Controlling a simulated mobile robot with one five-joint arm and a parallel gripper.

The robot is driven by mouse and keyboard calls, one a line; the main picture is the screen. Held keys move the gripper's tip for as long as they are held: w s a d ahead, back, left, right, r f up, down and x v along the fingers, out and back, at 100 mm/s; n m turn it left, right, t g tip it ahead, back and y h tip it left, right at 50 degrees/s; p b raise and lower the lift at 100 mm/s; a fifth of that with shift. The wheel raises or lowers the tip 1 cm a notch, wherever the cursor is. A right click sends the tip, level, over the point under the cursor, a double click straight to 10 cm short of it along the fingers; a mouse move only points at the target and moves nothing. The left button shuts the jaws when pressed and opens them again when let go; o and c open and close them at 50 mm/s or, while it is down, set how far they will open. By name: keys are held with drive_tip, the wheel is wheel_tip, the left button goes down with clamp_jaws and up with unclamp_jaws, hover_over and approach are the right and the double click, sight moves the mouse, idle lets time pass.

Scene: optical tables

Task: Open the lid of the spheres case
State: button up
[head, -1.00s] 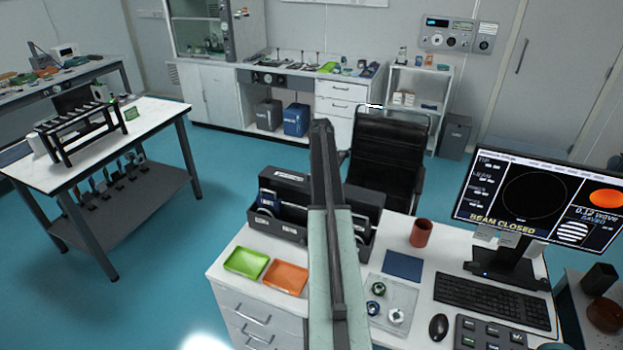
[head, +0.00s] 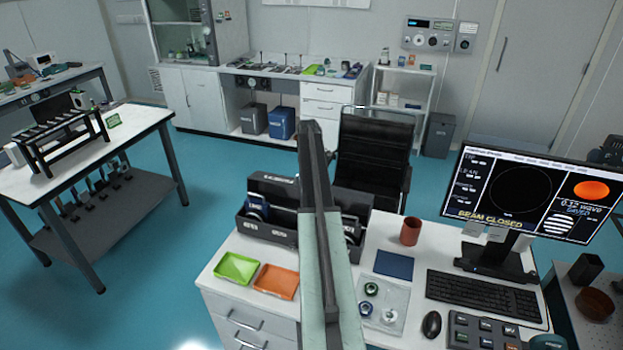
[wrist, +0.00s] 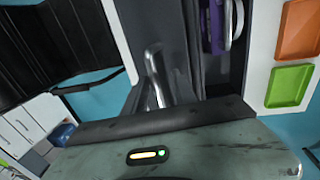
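A dark case (head: 283,232) stands on the white desk, with a raised panel (head: 270,187) at its back left. Round pieces with blue show inside its left part. My arm crosses in front of the case, hiding its middle and much of its right part. Which part is the spheres case and how its lid sits I cannot tell. In the wrist view the dark case (wrist: 222,72) is close ahead, with a purple-and-white round piece (wrist: 216,25) in it. A silver bar shows at its left; what it belongs to is unclear. My gripper's fingers cannot be made out.
Green (head: 237,268) and orange (head: 276,281) trays lie left of my arm. A red cup (head: 410,231), blue pad (head: 394,264), clear tray (head: 396,297) and keyboard (head: 482,297) are to its right. A black chair (head: 372,155) stands behind the desk. Open floor lies left.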

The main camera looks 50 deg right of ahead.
wheel_tip(320, 180, up, 8)
drive_tip(key=a+p, duration=0.1)
drive_tip(key=p, duration=0.6)
drive_tip(key=shift+s+f+p, duration=0.15)
drive_tip(key=shift+f+p, duration=0.05)
drive_tip(key=shift+p, duration=0.15)
